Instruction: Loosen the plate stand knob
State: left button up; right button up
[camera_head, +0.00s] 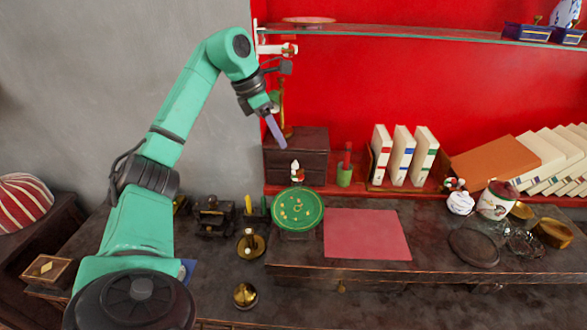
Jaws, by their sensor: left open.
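A green plate with gold marks (297,208) stands tilted up on the dark table, left of the pink mat. A dark stand (297,235) shows just below its rim; most of it is hidden behind the plate. I cannot make out a knob on it. My left gripper (275,122) is open, high above and behind the plate, in front of the dark wooden box and apart from the plate. A thin upright brass-coloured post (282,98) shows close beside the gripper. I cannot tell whether they touch. My right gripper is not in view.
The dark wooden box (312,145) stands behind the plate. A pink mat (366,233) lies flat to its right. White books (402,157), a white jar (496,200) and a glass shelf (420,33) are at the back and right. Small brass items (250,244) stand left of the plate.

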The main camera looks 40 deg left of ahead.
pick_arm(q)
send_over(294, 171)
jog(key=a, duration=0.1)
notch_tip(294, 171, down, 8)
jog(key=f, duration=0.1)
jog(key=d+f+p, duration=0.1)
jog(key=shift+s+d+f, duration=0.15)
jog(key=shift+d+f, duration=0.05)
jog(key=shift+f, duration=0.4)
jog(key=shift+w+a+f, duration=0.15)
jog(key=shift+w+a, duration=0.1)
grip_shut()
jog(key=shift+d, duration=0.1)
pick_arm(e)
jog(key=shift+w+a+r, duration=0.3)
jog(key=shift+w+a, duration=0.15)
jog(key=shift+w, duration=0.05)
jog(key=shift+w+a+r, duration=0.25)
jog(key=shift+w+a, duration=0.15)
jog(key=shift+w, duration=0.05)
